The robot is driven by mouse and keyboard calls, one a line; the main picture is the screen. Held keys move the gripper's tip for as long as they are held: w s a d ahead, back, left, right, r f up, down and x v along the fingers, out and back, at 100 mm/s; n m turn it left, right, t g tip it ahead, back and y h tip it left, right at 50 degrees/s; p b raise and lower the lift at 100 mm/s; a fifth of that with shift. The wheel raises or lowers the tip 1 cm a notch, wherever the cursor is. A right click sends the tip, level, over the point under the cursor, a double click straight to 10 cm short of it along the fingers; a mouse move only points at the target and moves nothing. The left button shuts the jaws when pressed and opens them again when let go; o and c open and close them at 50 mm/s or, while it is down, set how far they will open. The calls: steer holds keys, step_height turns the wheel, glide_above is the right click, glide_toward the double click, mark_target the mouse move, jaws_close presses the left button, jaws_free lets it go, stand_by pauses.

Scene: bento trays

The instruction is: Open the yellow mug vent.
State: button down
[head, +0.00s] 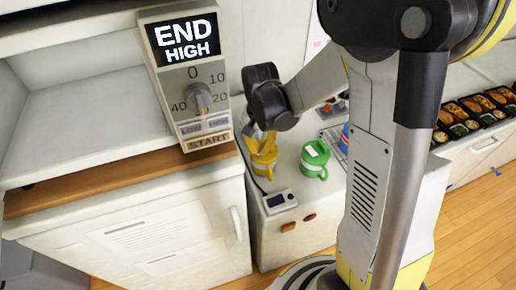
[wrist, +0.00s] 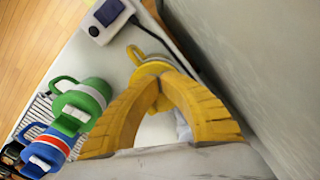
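The yellow mug (head: 263,166) stands upright on the white counter beside the microwave, with my gripper (head: 258,138) directly over its lid. In the wrist view the yellow mug (wrist: 152,59) shows only as a handle and part of its lid beyond the fingertips. My gripper (wrist: 163,76) has yellow fingers that come together at their tips over the mug. It appears shut, with nothing clearly held between the tips. The fingers hide the vent, so I cannot tell its position or whether they touch it.
A green mug (head: 316,159) stands close by, with a blue mug (wrist: 45,152) beyond it. A small device with a dark display (head: 279,201) sits at the counter's front edge. The microwave's panel (head: 188,75) reads END HIGH. Bento trays (head: 480,110) lie far right.

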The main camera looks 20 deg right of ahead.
steer(key=shift+f+b, duration=0.4)
steer(key=shift+f, duration=0.05)
stand_by(0.9)
steer(key=shift+r+p, duration=2.45)
steer(key=shift+r, duration=1.05)
steer(key=shift+s+r+b, duration=0.1)
steer(key=shift+r+b, duration=0.05)
steer(key=shift+b, duration=0.2)
steer(key=s+r+n+t+b, duration=0.2)
steer(key=s+n+t+b, duration=0.4)
steer(key=s+b, duration=0.5)
steer(key=shift+s+r+t, duration=0.2)
steer(key=shift+s+t, duration=0.4)
steer(key=shift+s, duration=0.15)
